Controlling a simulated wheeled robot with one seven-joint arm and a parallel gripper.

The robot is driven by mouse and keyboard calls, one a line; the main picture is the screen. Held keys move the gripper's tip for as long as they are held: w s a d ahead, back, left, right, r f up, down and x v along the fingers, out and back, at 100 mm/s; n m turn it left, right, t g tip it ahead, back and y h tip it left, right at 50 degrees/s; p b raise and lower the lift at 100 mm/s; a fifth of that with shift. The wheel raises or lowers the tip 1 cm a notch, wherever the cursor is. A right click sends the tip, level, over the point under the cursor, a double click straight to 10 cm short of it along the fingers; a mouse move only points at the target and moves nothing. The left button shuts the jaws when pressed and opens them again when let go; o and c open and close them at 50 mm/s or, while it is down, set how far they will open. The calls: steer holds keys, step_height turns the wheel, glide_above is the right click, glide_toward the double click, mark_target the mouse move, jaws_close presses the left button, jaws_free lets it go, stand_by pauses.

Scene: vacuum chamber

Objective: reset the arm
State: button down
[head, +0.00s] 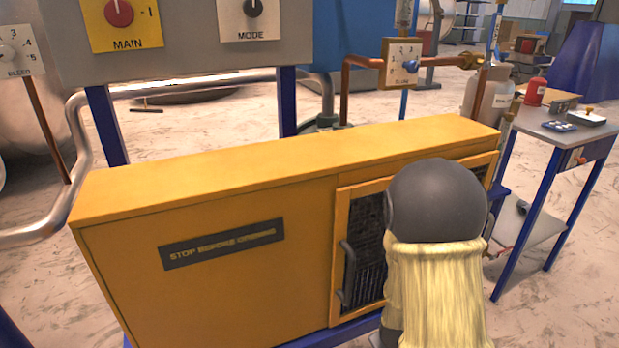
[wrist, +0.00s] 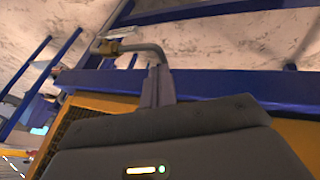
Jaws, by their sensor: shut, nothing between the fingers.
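My arm (head: 437,240), dark grey with a pale yellow cover, stands in front of the right part of the yellow cabinet (head: 220,235) in the head view. It hides part of the cabinet's mesh door. My gripper is hidden in that view. In the wrist view my gripper (wrist: 158,75) shows as two narrow grey fingers close together beyond the dark padded wrist body, shut and empty. A bent grey pipe with a brass end (wrist: 105,46) shows just past the fingertips; whether they touch it I cannot tell.
A control panel with MAIN (head: 119,12) and MODE (head: 254,8) knobs stands behind the cabinet. Blue frame bars (wrist: 200,84) cross the wrist view close by. Floor shows open at lower right.

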steer(key=s+a+r+m+g+y, duration=0.25)
steer(key=s+a+r+m, duration=0.2)
steer(key=s+r, duration=0.55)
step_height(320, 180, up, 39)
steer(key=w+p, duration=0.1)
steer(key=p, duration=3.6)
steer(key=shift+f+p, duration=0.15)
steer(key=shift+p, duration=0.15)
steer(key=shift+w+h, duration=0.1)
steer(key=shift+h, duration=0.15)
